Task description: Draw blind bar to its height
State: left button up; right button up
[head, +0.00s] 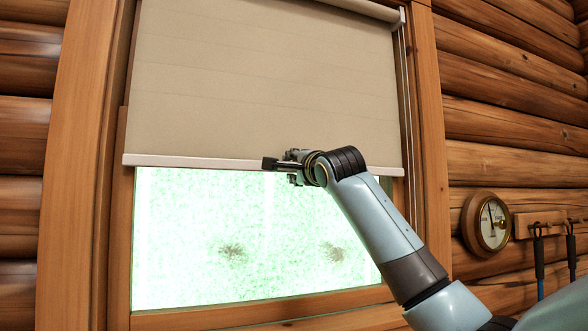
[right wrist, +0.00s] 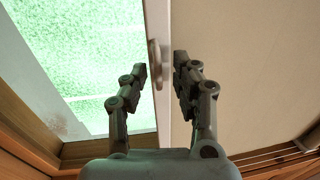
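A beige roller blind (head: 265,80) covers the upper part of the window. Its pale bottom bar (head: 190,162) runs across the window at roughly mid-height and also shows as an upright strip in the right wrist view (right wrist: 158,20). A small pull tab (right wrist: 154,66) shows on the bar there. My right gripper (head: 274,164) is at the bar, near its middle. In the right wrist view its fingers (right wrist: 160,70) are apart, one on each side of the bar and tab, with visible gaps. Whether either finger touches cannot be told. My left gripper is out of view.
A wooden frame (head: 73,170) surrounds the window, with bright glass (head: 200,240) below the bar. A cord (head: 409,110) hangs at the right side. A round gauge (head: 487,223) and a rack with hanging tools (head: 545,225) are on the log wall at right.

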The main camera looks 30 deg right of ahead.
jog(key=v, duration=1.2)
jog(key=shift+f, duration=0.2)
